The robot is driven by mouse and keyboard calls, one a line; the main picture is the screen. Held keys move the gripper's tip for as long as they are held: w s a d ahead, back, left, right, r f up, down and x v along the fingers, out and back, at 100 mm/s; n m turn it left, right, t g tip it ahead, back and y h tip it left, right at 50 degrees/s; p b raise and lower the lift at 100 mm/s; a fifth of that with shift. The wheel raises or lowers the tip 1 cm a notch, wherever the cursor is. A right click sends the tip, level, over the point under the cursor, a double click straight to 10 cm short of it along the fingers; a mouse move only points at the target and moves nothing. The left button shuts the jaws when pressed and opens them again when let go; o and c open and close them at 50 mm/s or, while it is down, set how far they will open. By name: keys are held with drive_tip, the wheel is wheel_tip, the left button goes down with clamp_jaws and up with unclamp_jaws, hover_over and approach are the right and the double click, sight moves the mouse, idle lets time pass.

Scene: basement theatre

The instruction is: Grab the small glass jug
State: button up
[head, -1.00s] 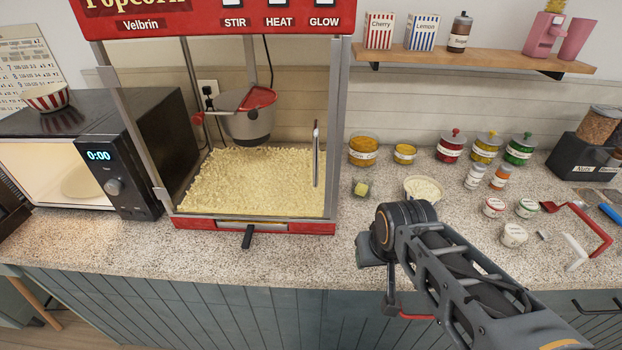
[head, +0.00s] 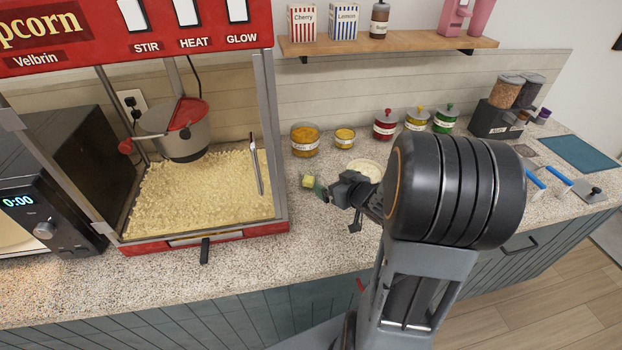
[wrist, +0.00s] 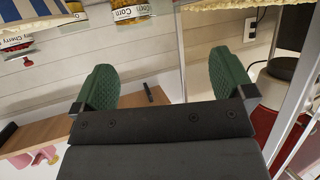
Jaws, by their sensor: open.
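I cannot make out a clear glass jug in either view. A small clear container with something yellow (head: 308,181) stands on the counter in the head view; I cannot tell if it is the jug. My gripper (head: 322,189) is just right of it in the picture, partly hidden by my arm; its height above the counter is unclear. In the wrist view my gripper (wrist: 165,80) shows two green fingers spread wide with nothing between them.
The popcorn machine (head: 275,190) stands left of my gripper. Behind are an amber jar (head: 305,141), a smaller yellow jar (head: 344,138) and lidded jars (head: 385,125). The wall shelf (head: 390,43) hangs above.

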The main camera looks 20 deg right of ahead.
sight(321, 177)
drive_tip(key=x, duration=0.7)
drive_tip(key=shift+w+a, duration=0.1)
drive_tip(key=shift+p+x, duration=0.3)
drive_tip(key=shift+x, duration=2.45)
drive_tip(key=shift+r, duration=0.15)
drive_tip(key=c, duration=1.3)
